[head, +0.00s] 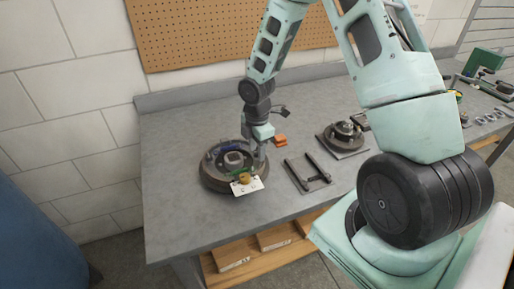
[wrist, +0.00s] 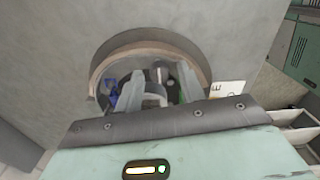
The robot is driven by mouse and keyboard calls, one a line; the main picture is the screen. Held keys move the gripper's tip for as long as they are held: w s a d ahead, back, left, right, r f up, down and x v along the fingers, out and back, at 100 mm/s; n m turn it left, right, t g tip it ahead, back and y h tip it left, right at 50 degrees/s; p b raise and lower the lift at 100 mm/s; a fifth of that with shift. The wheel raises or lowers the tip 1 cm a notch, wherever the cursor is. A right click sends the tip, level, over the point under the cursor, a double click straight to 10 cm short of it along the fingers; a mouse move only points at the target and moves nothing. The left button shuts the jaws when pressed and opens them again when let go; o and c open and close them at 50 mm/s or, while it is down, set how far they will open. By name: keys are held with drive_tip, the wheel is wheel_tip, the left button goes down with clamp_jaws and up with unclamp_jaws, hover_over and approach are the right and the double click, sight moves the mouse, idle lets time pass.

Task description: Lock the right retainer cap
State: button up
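A round brake assembly (head: 208,183) with a dark rim lies on the bench; its curved shoe edge also shows in the wrist view (wrist: 112,52). Blue and green parts and a central hub (head: 234,158) sit inside it. My gripper (head: 259,158) points down at the assembly's right side. In the wrist view its two fingers stand apart, around or just above a small grey cylindrical part (wrist: 160,68). That part may be the right retainer cap; I cannot tell whether the fingers touch it. In the head view my gripper hides that area.
A yellow knob (head: 244,178) and a white card (head: 247,188) are at the assembly's front. Orange blocks (head: 280,140), dark bars (head: 307,175) and another hub assembly (head: 343,136) lie to the right. The bench front left is clear. A pegboard wall (head: 200,35) stands behind.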

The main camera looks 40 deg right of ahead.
clamp_jaws()
drive_tip(key=shift+m, duration=0.4)
drive_tip(key=m, duration=0.8)
drive_tip(key=m+b, duration=0.1)
drive_tip(key=m, duration=0.4)
drive_tip(key=shift+d, duration=0.1)
drive_tip(key=shift+m, duration=1.9)
